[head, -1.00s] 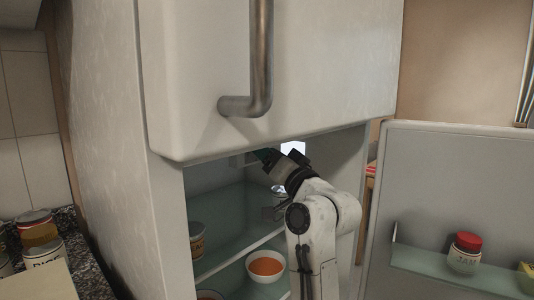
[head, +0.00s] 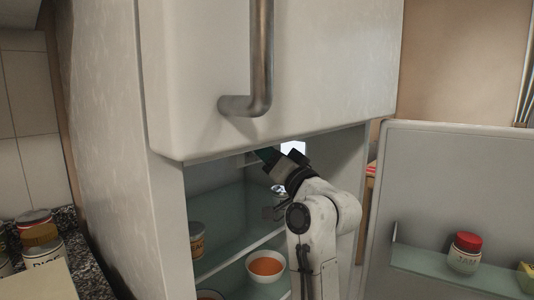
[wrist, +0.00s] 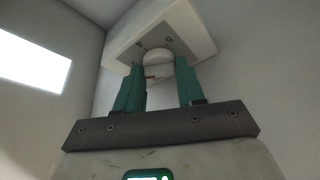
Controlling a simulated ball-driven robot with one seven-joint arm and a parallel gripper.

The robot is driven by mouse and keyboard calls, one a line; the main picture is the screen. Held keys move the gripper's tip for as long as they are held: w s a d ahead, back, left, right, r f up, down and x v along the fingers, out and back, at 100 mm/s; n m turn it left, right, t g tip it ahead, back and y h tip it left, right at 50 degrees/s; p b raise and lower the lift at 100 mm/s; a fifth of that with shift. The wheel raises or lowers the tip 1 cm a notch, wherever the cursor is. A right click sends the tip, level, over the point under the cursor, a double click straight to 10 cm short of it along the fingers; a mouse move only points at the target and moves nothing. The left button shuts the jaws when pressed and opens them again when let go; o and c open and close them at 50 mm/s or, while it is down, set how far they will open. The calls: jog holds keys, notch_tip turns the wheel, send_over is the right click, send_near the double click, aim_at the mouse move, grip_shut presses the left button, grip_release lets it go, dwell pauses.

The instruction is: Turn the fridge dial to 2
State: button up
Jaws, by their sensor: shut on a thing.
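The fridge dial (wrist: 157,58) is a round pale knob on the underside of a white box (wrist: 197,22) in the upper corner of the fridge, seen in the wrist view. A short red mark shows near the knob's lower edge. My gripper (wrist: 160,67) has its two teal fingers on either side of the knob, shut on it. In the head view my gripper (head: 267,155) reaches up under the freezer door, and the dial is hidden there.
The upper door (head: 330,60) with its metal handle (head: 262,60) hangs just above my arm. Shelves below hold an orange-filled bowl (head: 266,267) and a tub (head: 197,240). The open lower door (head: 450,180) stands at right, with a red-lidded jar (head: 465,253) on its shelf.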

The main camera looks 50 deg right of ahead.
jog(key=shift+d+f+n, duration=0.1)
jog(key=shift+n, duration=0.3)
jog(key=shift+d+n+y+b, duration=0.1)
jog(key=shift+n+y+b, duration=1.5)
jog(key=shift+n, duration=1.1)
jog(key=shift+d+n+y+b, duration=0.15)
jog(key=shift+n+y+b, duration=1.45)
jog(key=shift+n, duration=1.1)
jog(key=shift+d+n+y+b, duration=0.1)
jog(key=shift+n+y+b, duration=1.1)
jog(key=shift+n+b, duration=1.15)
jog(key=shift+n+p, duration=0.3)
jog(key=shift+n, duration=0.25)
jog(key=o, duration=1)
jog(key=shift+o, duration=0.2)
